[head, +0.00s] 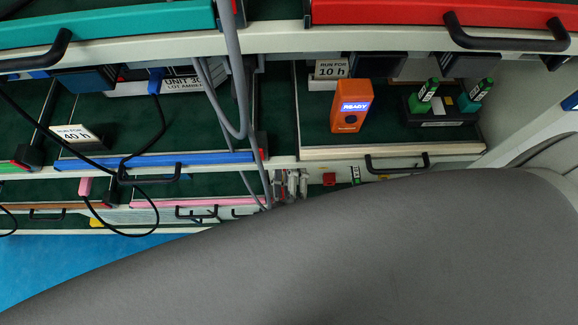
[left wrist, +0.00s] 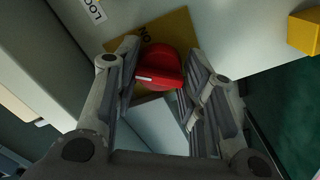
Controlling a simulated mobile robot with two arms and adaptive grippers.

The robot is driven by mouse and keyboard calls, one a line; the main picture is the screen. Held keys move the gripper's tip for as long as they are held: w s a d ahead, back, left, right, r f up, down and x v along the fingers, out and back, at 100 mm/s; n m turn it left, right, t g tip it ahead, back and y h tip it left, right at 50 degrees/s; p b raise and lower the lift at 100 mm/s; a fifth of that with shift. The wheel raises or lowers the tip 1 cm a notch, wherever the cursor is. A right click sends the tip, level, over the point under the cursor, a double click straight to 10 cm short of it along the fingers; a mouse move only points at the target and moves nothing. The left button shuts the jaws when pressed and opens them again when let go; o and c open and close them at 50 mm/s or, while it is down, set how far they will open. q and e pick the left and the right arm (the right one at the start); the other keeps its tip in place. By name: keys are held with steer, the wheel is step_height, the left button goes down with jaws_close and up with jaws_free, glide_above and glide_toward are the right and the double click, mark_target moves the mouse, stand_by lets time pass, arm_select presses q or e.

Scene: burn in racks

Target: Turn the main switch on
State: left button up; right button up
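The main switch (left wrist: 158,68) is a round red knob with a white mark, on a yellow plate (left wrist: 180,30) with partly visible lettering that seems to read "ON". It shows in the left wrist view. My left gripper (left wrist: 160,75) has its fingers apart, one on each side of the knob. I cannot tell whether either finger touches it. The white mark lies nearly level across the picture. In the head view my left gripper and the switch do not show; a large grey part of my own body covers the lower right. My right gripper is in neither view.
A yellow block (left wrist: 304,34) stands beside the panel in the left wrist view. In the head view, rack shelves hold an orange READY device (head: 350,106), green-topped items (head: 428,90) and a "40 h" sign (head: 76,136). Black and grey cables (head: 235,85) hang in front.

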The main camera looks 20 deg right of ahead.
arm_select(q)
steer(key=o, duration=0.4)
steer(key=shift+c, duration=0.2)
steer(key=v, duration=0.7)
steer(key=shift+s, duration=0.3)
steer(key=shift+a, duration=0.1)
